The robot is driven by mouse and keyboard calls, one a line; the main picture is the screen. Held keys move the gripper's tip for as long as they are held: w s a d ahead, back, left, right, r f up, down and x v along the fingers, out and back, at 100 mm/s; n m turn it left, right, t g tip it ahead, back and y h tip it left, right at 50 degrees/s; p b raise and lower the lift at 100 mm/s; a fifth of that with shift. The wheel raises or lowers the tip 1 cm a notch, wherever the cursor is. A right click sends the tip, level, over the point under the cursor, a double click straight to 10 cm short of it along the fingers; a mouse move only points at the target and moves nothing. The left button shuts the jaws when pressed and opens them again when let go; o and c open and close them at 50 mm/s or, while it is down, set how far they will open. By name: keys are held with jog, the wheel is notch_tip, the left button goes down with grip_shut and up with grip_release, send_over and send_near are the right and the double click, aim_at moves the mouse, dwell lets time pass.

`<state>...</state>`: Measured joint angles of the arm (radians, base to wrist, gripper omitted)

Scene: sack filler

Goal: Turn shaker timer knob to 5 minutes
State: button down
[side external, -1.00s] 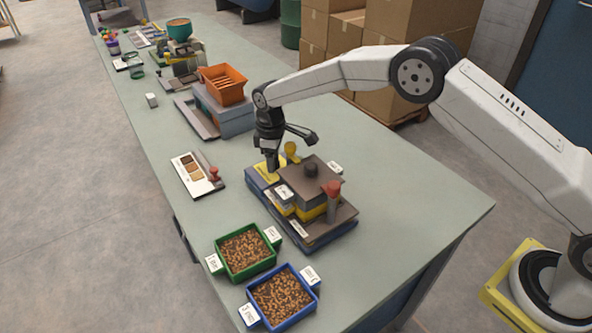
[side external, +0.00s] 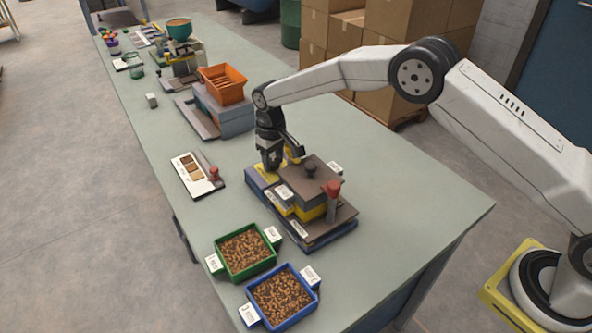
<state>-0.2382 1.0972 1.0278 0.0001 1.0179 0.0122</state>
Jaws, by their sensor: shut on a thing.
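The shaker is a blue-and-yellow machine (side external: 310,203) with a brown top plate, a black round knob (side external: 311,169) on top and a red-topped lever (side external: 333,190) at its right. My gripper (side external: 269,166) points down at the shaker's back left corner, over a yellow panel (side external: 264,174). It is shut on a small part there, seemingly the timer knob, which the fingers hide. A yellow piece (side external: 294,153) shows partly behind the gripper. Any dial marks are hidden or too small to read.
A green tray (side external: 219,246) and a blue tray (side external: 257,301) of brown pellets stand in front. A white sample board (side external: 184,178) lies left. A grey machine with an orange hopper (side external: 222,84) stands behind. The table's right side is clear.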

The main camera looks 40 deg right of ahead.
aim_at(273, 161)
jog(key=m, duration=0.5)
jog(key=shift+r+m, duration=0.1)
jog(key=shift+m, duration=0.2)
dwell(0.4)
jog(key=shift+c, duration=1)
grip_release()
jog(key=shift+r, duration=3.85)
